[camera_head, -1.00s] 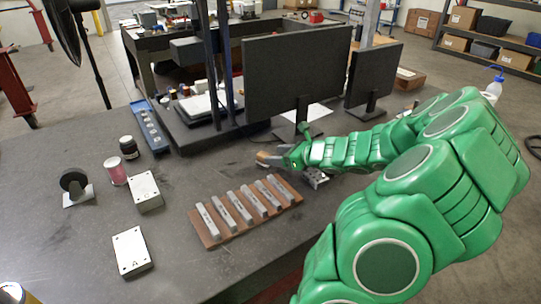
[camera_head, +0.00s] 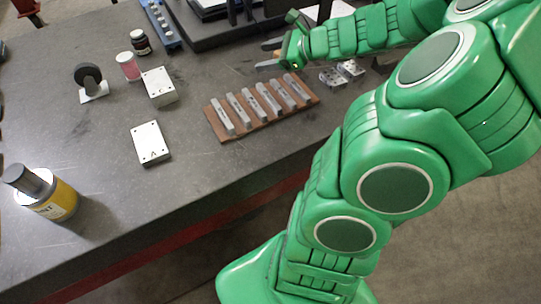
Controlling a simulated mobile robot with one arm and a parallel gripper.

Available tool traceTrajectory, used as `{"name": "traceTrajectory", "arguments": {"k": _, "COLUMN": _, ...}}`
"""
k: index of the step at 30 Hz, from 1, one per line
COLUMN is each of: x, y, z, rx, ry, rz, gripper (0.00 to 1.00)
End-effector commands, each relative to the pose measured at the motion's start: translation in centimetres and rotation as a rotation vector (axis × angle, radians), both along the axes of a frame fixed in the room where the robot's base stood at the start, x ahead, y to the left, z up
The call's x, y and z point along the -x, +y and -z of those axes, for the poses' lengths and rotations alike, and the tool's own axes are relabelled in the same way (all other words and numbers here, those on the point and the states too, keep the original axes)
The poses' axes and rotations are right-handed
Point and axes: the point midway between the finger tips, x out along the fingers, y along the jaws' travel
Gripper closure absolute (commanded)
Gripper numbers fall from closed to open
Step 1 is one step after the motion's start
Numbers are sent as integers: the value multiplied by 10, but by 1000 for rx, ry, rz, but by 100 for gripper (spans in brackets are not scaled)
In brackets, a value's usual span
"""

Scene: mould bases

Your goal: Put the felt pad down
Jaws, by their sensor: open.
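My gripper (camera_head: 271,54) is at the top centre, at the end of my green arm, low over the dark bench (camera_head: 190,190). Its jaws point left and stand apart, one with an orange-brown tip, the other grey. I cannot make out a felt pad for certain; the orange-brown patch is too small to tell from a fingertip. Behind the wooden rack's far right end, the gripper is apart from the rack.
A wooden rack (camera_head: 226,138) holds several grey bars. Two pale plates (camera_head: 151,143) (camera_head: 159,85), a pink jar (camera_head: 128,66), a dark jar (camera_head: 141,42), a black wheel on a stand (camera_head: 90,82) and a yellow-labelled bottle (camera_head: 48,194) stand left. Metal blocks (camera_head: 342,73) lie right of the gripper.

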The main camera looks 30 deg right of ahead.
Motion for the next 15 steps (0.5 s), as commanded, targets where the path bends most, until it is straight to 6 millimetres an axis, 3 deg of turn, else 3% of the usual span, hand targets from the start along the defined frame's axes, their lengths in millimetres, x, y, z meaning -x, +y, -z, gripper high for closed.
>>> {"name": "traceTrajectory", "arguments": {"k": 1, "x": 4, "y": 28, "z": -7, "rx": 58, "ry": -17, "rz": -92, "gripper": 36}}
{"name": "traceTrajectory", "arguments": {"k": 6, "x": 33, "y": 104, "z": -20, "rx": 234, "ry": -69, "rz": -390, "gripper": 36}}
{"name": "traceTrajectory", "arguments": {"k": 12, "x": 84, "y": 172, "z": -24, "rx": 429, "ry": -122, "rz": -732, "gripper": 36}}
{"name": "traceTrajectory", "arguments": {"k": 15, "x": 113, "y": 194, "z": -24, "rx": 522, "ry": -148, "rz": -896, "gripper": 36}}
